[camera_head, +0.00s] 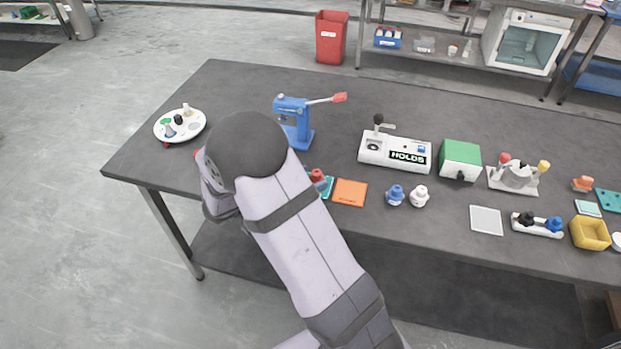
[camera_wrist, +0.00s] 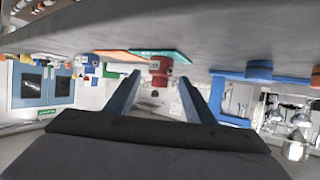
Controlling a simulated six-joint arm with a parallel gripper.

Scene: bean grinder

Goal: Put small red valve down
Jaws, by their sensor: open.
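The small red valve (camera_head: 317,174) stands at the edge of a teal pad (camera_head: 327,187), partly hidden by my arm in the head view. In the wrist view, which shows the table upside down, the red valve (camera_wrist: 160,68) is upright against the teal pad (camera_wrist: 172,54). My gripper (camera_wrist: 159,79) is open, its two blue fingers spread either side of the valve with visible gaps. The valve appears at or beyond the fingertips; the exact depth is unclear. My arm hides the gripper in the head view.
An orange pad (camera_head: 349,192) lies right of the teal pad. A blue lever press (camera_head: 292,122) stands behind, and a round white tray (camera_head: 180,125) sits at the left. Blue (camera_head: 395,195) and white (camera_head: 419,196) knobbed pieces stand to the right. The table's front edge is close.

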